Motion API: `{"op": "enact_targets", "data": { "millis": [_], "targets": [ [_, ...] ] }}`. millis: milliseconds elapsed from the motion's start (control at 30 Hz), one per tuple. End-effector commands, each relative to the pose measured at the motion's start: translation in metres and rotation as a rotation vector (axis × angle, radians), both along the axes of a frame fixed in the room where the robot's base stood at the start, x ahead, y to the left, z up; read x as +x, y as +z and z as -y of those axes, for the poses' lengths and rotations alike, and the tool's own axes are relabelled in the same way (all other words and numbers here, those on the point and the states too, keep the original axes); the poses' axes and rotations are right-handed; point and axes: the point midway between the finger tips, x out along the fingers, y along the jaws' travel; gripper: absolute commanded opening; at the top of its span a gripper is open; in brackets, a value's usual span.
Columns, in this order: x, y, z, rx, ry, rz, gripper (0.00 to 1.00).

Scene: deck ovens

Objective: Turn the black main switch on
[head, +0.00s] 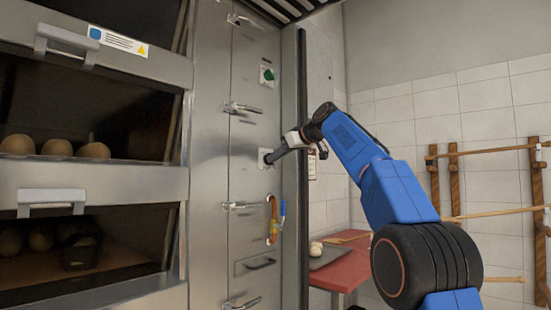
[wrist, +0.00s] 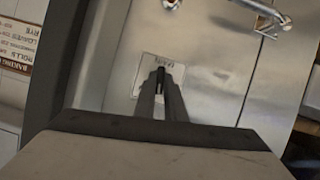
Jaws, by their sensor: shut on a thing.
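The black main switch (wrist: 160,74) sits on a small pale plate (wrist: 150,64) on the oven's steel side panel. In the wrist view only a dark bit of the switch shows between my fingertips. In the wrist view my gripper (wrist: 160,80) is shut on the switch, with a finger on either side. Which way the switch is turned cannot be told, and the plate's lettering is too small to read.
A green switch (head: 267,75) is higher on the panel. Latch handles (head: 242,108) stick out on its left. An orange loop with a blue piece (head: 273,220) hangs below. Oven decks with loaves (head: 57,147) are left; a red table (head: 345,265) and wooden rack (head: 454,175) are right.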

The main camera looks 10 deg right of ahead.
Motion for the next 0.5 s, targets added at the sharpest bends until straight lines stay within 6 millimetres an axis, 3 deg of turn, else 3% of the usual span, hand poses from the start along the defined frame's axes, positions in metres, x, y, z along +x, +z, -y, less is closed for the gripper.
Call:
{"op": "enact_targets", "data": {
  "millis": [500],
  "targets": [
    [0.0037,-0.0013,0.0049,0.396,-0.001,-0.289,0.0]
  ]
}}
